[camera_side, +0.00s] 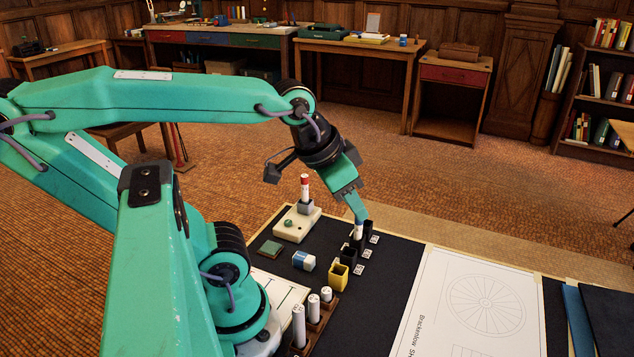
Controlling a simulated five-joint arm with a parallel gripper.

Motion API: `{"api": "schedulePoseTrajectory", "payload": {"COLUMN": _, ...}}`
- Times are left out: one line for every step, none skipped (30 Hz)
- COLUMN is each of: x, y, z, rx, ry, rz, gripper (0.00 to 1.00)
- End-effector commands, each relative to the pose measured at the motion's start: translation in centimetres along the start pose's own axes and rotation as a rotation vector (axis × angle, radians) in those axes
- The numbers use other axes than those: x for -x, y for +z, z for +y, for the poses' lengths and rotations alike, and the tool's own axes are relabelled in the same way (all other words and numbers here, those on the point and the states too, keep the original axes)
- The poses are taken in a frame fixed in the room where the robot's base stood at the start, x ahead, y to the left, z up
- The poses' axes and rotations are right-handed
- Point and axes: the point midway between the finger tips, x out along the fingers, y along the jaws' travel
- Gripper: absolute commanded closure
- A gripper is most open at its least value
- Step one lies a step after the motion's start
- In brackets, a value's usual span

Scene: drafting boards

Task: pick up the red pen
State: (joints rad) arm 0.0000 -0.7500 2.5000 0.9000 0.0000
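The red pen (305,188) stands upright in a grey socket on a cream base (283,224), left of my gripper. It has a white body and a red top. My gripper (359,218) points down to the right of the red pen and apart from it. Its fingertips are over a white pen with a dark blue top (358,231) at a black cup. The fingers overlap in this view, so I cannot tell whether they are open, shut or touching that pen.
Black cups (348,256), a yellow cup (338,278) and small tags line the dark board. A blue-and-white block (303,261) and a green pad (270,248) lie nearby. White cylinders (299,326) stand in a brown rack in front. A drawing sheet (468,305) lies right.

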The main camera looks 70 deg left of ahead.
Motion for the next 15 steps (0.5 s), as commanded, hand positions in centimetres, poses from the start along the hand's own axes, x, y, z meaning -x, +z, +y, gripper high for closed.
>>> {"api": "schedulePoseTrajectory", "payload": {"x": 0.00, "y": 0.00, "z": 0.00, "rx": 0.000, "ry": 0.000, "rz": 0.000, "gripper": 0.55}}
{"api": "schedulePoseTrajectory", "payload": {"x": 0.00, "y": 0.00, "z": 0.00, "rx": 0.000, "ry": 0.000, "rz": 0.000, "gripper": 0.55}}
{"api": "schedulePoseTrajectory", "payload": {"x": 0.00, "y": 0.00, "z": 0.00, "rx": 0.000, "ry": 0.000, "rz": 0.000, "gripper": 0.55}}
{"api": "schedulePoseTrajectory", "payload": {"x": 0.00, "y": 0.00, "z": 0.00, "rx": 0.000, "ry": 0.000, "rz": 0.000, "gripper": 0.55}}
{"api": "schedulePoseTrajectory", "payload": {"x": 0.00, "y": 0.00, "z": 0.00, "rx": 0.000, "ry": 0.000, "rz": 0.000, "gripper": 0.55}}
{"api": "schedulePoseTrajectory", "payload": {"x": 0.00, "y": 0.00, "z": 0.00, "rx": 0.000, "ry": 0.000, "rz": 0.000, "gripper": 0.55}}
{"api": "schedulePoseTrajectory", "payload": {"x": 0.00, "y": 0.00, "z": 0.00, "rx": 0.000, "ry": 0.000, "rz": 0.000, "gripper": 0.55}}
{"api": "schedulePoseTrajectory", "payload": {"x": 0.00, "y": 0.00, "z": 0.00, "rx": 0.000, "ry": 0.000, "rz": 0.000, "gripper": 0.55}}
{"api": "schedulePoseTrajectory", "payload": {"x": 0.00, "y": -0.01, "z": -0.01, "rx": 0.000, "ry": 0.000, "rz": 0.000, "gripper": 0.55}}
{"api": "schedulePoseTrajectory", "payload": {"x": -0.01, "y": -0.04, "z": -0.05, "rx": 0.001, "ry": -0.001, "rz": -0.001, "gripper": 0.55}}
{"api": "schedulePoseTrajectory", "payload": {"x": -0.02, "y": -0.07, "z": -0.09, "rx": 0.002, "ry": -0.002, "rz": -0.002, "gripper": 0.55}}
{"api": "schedulePoseTrajectory", "payload": {"x": -0.05, "y": -0.14, "z": -0.20, "rx": 0.005, "ry": -0.004, "rz": -0.004, "gripper": 0.55}}
{"api": "schedulePoseTrajectory", "payload": {"x": -0.07, "y": -0.23, "z": -0.31, "rx": 0.008, "ry": -0.006, "rz": -0.006, "gripper": 0.55}}
{"api": "schedulePoseTrajectory", "payload": {"x": -0.11, "y": -0.33, "z": -0.45, "rx": 0.011, "ry": -0.009, "rz": -0.010, "gripper": 0.55}}
{"api": "schedulePoseTrajectory", "payload": {"x": -0.20, "y": -0.49, "z": -0.68, "rx": 0.016, "ry": -0.014, "rz": -0.016, "gripper": 0.55}}
